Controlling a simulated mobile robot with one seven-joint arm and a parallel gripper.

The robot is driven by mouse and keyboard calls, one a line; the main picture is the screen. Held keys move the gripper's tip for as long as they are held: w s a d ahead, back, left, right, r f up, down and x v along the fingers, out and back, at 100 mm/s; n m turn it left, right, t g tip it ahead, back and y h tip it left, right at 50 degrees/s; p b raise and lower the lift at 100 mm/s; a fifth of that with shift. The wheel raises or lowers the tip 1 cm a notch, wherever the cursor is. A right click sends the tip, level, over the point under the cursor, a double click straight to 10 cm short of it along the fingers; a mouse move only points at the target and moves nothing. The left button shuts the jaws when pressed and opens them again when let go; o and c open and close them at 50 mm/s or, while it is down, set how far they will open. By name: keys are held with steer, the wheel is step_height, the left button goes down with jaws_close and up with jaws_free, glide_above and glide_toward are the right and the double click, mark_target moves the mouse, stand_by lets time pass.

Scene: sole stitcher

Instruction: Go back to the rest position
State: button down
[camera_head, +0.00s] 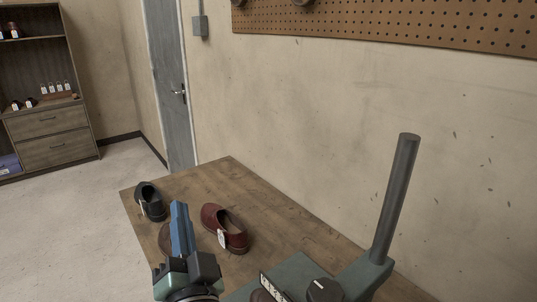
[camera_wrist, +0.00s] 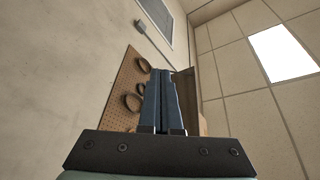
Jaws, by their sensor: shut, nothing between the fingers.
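My gripper (camera_head: 181,207) points up in front of the wooden table (camera_head: 280,220) in the head view, with its blue fingers shut and empty. In the wrist view the fingers (camera_wrist: 161,78) are together, with the wall and ceiling behind them. A black shoe (camera_head: 150,201) with a white tag stands on the table's left part. A dark red shoe (camera_head: 225,228) with a white tag stands right of my gripper. A brown shoe part shows just behind my fingers, mostly hidden.
A green-grey machine with an upright dark post (camera_head: 398,190) and a black knob (camera_head: 325,290) occupies the table's near right. A shelf unit (camera_head: 48,125) with several tagged items stands far left. A pegboard (camera_head: 400,22) hangs on the wall. The floor (camera_head: 85,220) left of the table is clear.

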steer(key=s+d+r+n+t+h+p, duration=0.1)
steer(key=s+d+r, duration=0.3)
steer(key=r, duration=0.7)
steer(key=s+d+r+n+t+h+p, duration=0.1)
steer(key=s+d+r+n+t+h, duration=0.1)
steer(key=r, duration=0.9)
steer(key=s+d+r+n+t+h+p, duration=0.1)
steer(key=s+d+r+t+h, duration=0.3)
steer(key=s+d+r, duration=0.3)
step_height(320, 180, up, 5)
steer(key=shift+d+r+t, duration=0.1)
steer(key=shift+d+t, duration=0.1)
steer(key=shift+t, duration=0.1)
steer(key=shift+w, duration=0.1)
